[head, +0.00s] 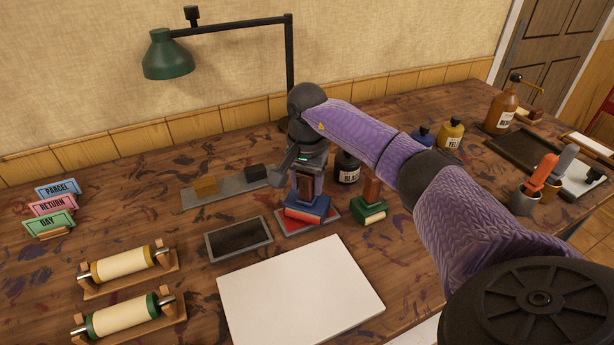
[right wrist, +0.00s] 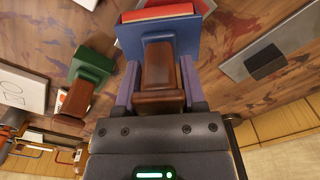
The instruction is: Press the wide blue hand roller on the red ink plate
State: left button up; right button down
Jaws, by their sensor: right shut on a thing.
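The wide blue hand roller (head: 310,205) has a brown wooden handle, and a red face shows along its lower front side. My right gripper (head: 306,172) is shut on its handle and holds it over the red ink plate (head: 286,228). The roller hides much of the plate, a red pad with a grey rim. I cannot tell whether the roller touches it. In the right wrist view, the handle (right wrist: 160,75) sits between both fingers, and the blue body (right wrist: 131,42) with its red face (right wrist: 158,12) lies beyond. My left gripper is out of view.
A green hand roller (head: 368,208) stands close right of the plate. A dark ink plate (head: 240,240) lies to the left, and a white sheet (head: 300,295) in front. A grey strip with blocks (head: 228,191) and a black ink bottle (head: 347,170) are behind.

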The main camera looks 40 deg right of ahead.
dwell(0.4)
notch_tip(320, 180, up, 7)
jog(key=p, duration=0.5)
jog(key=shift+p, duration=0.3)
